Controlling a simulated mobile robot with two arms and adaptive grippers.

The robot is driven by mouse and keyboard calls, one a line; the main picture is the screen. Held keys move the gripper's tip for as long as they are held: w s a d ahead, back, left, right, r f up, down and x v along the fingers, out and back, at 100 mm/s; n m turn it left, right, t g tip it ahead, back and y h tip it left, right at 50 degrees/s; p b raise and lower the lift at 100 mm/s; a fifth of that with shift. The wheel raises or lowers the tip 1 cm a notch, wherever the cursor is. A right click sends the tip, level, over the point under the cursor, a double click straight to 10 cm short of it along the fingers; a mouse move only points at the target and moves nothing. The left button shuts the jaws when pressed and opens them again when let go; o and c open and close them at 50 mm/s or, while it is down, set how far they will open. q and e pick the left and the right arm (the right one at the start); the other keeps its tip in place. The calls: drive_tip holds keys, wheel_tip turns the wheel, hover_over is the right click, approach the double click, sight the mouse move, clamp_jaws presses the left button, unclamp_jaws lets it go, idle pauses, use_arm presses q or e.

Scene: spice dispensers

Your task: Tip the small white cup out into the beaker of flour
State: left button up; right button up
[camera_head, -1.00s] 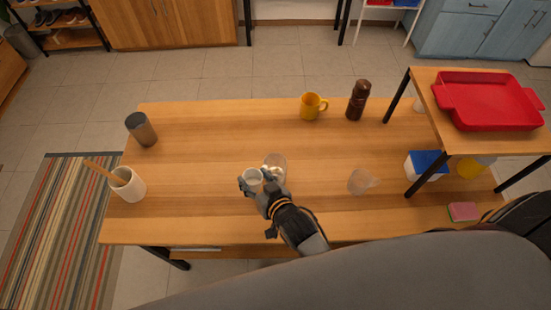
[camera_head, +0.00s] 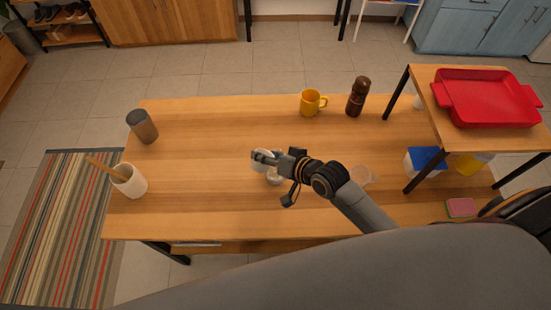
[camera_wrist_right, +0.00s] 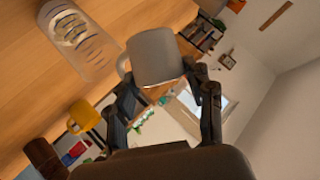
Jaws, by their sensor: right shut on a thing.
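The small white cup (camera_wrist_right: 155,55) is held between the fingers of my right gripper (camera_wrist_right: 168,92), with its handle on the left in the wrist view. It looks tilted relative to the beaker; its mouth and contents are hidden. In the head view the right gripper (camera_head: 262,157) largely covers the cup. The clear beaker (camera_wrist_right: 80,40) stands on the table close to the cup, apart from it in the wrist view, with pale contents at its bottom. In the head view the beaker (camera_head: 275,177) shows just below the gripper, partly hidden. My left gripper is not in view.
A clear vessel (camera_head: 361,175) stands right of the beaker, near my forearm. A yellow mug (camera_head: 312,102) and dark mill (camera_head: 357,97) stand at the back. A grey-brown container (camera_head: 143,127) and white crock (camera_head: 130,182) are left. A raised shelf with a red tray (camera_head: 487,98) is right.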

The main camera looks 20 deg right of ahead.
drive_tip(key=shift+w+d+r+m+g+y+b, duration=0.1)
drive_tip(key=shift+w+d+m+g+y+b, duration=0.45)
drive_tip(key=shift+b, duration=0.75)
drive_tip(key=shift+s+r, duration=0.2)
drive_tip(key=shift+m+y, duration=0.25)
drive_tip(key=shift+w+d+r+m+g+y+b, duration=0.2)
drive_tip(key=shift+m+y+b, duration=0.35)
drive_tip(key=shift+b, duration=0.75)
drive_tip(key=shift+w+d+m+g+y+b, duration=0.1)
drive_tip(key=shift+d+m+g+y+b, duration=0.3)
drive_tip(key=shift+b, duration=0.85)
drive_tip(key=shift+w+d+m+y, duration=0.35)
drive_tip(key=shift+m+y, duration=0.3)
drive_tip(key=shift+w+d+f+m+g+y+b, duration=0.15)
drive_tip(key=shift+f+m+y+b, duration=0.15)
drive_tip(key=shift+b, duration=0.3)
drive_tip(key=shift+d+f+m+g+y+b, duration=0.1)
drive_tip(key=shift+f+m+y+b, duration=0.1)
drive_tip(key=shift+f+m+b, duration=0.25)
drive_tip(key=shift+w+d+m+y+b, duration=0.25)
drive_tip(key=shift+d+m+y+b, duration=0.1)
drive_tip(key=shift+m+y+b, duration=0.45)
idle(1.2)
